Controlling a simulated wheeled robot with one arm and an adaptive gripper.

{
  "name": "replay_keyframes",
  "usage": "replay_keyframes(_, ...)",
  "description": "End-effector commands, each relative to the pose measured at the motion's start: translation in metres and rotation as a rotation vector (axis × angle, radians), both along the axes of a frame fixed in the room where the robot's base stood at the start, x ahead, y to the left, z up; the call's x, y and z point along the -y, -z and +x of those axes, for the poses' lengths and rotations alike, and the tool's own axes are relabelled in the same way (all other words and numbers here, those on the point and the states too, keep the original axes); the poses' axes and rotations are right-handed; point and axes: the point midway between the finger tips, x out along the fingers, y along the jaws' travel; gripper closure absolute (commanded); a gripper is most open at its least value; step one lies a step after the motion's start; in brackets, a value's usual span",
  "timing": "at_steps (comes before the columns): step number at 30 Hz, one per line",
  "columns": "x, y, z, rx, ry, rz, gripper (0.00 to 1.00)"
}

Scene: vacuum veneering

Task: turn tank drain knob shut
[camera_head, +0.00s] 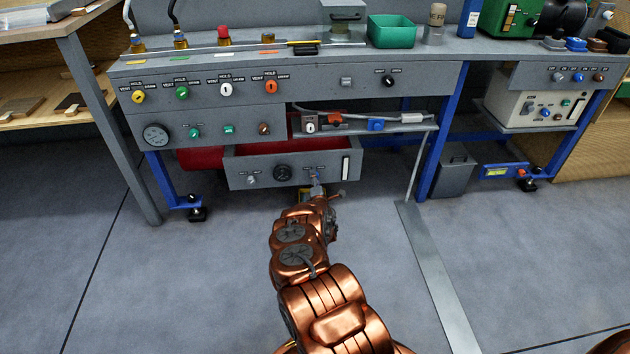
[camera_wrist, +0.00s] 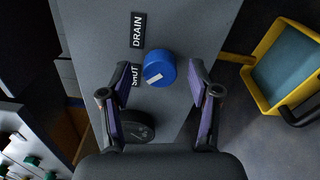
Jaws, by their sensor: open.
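The tank drain knob (camera_wrist: 160,69) is blue with a white pointer mark and sits on a grey panel (camera_wrist: 190,25). A DRAIN label (camera_wrist: 138,30) and a SHUT label (camera_wrist: 134,76), partly covered by a finger, are on its left in the wrist view. The white mark lies on the knob's lower-left part; I cannot tell its exact setting. My gripper (camera_wrist: 158,75) is open, with one purple-padded finger on each side of the knob and visible gaps between.
A round black dial (camera_wrist: 137,126) is on the same panel near the left finger. A yellow-framed object (camera_wrist: 252,58) stands right of the panel in the wrist view. The bench's blue leg (camera_head: 440,150) and a grey bin (camera_head: 456,172) are to the right.

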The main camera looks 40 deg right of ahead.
Motion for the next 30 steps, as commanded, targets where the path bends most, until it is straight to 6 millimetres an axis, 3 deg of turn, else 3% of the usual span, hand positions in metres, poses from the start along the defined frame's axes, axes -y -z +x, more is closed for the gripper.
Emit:
replay_keyframes(14, -0.006, -0.001, -0.01, 0.001, 0.002, -0.003, 0.38)
replay_keyframes(30, -0.043, 0.0, -0.056, -0.002, 0.001, 0.002, 0.38)
